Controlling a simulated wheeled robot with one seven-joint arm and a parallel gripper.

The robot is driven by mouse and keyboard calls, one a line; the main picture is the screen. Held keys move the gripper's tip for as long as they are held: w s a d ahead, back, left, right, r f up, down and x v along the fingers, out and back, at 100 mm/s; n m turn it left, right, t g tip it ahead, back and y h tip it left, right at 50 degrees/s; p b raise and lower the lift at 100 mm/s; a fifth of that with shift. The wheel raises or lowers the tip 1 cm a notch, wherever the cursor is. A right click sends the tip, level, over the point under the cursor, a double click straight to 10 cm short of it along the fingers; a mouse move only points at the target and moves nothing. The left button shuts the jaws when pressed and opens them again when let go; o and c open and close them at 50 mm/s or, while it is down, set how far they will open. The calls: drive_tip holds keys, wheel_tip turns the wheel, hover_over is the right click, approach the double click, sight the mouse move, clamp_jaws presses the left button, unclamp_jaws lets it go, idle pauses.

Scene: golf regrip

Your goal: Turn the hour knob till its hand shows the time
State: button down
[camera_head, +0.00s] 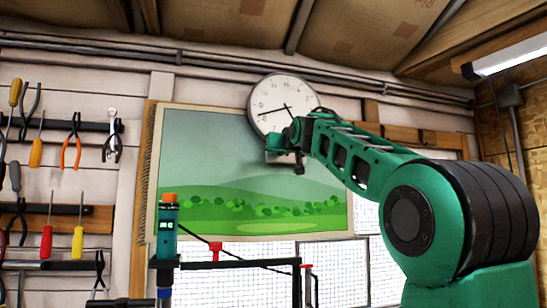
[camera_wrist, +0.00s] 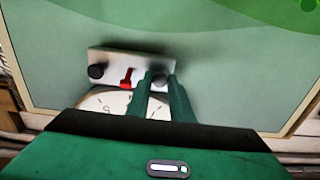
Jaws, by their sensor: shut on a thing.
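A round white wall clock (camera_head: 272,92) with dark hands hangs at the top of the picture board. One hand points left and slightly down; the other is short and hard to read. My arm covers the clock's lower right. In the wrist view part of the clock face (camera_wrist: 108,101) shows beside a pale metal panel (camera_wrist: 115,60). The panel carries a black knob (camera_wrist: 97,71), a red lever (camera_wrist: 127,77) and a grey knob (camera_wrist: 160,80). My gripper (camera_wrist: 159,77) is shut on the grey knob. In the head view my gripper (camera_head: 278,147) is small beneath the clock.
A framed landscape picture (camera_head: 215,150) fills the wall behind. Tool racks with pliers and screwdrivers (camera_head: 47,240) hang at left. A bench fixture with a teal device (camera_head: 167,228) stands below the picture. A lamp (camera_head: 510,58) is at upper right.

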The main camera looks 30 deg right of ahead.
drive_tip(key=shift+w+a+f, duration=0.15)
idle(0.3)
drive_tip(key=c, duration=1.6)
unclamp_jaws()
drive_tip(key=v, duration=1)
drive_tip(key=shift+s+a, duration=0.1)
drive_tip(key=shift+s, duration=0.3)
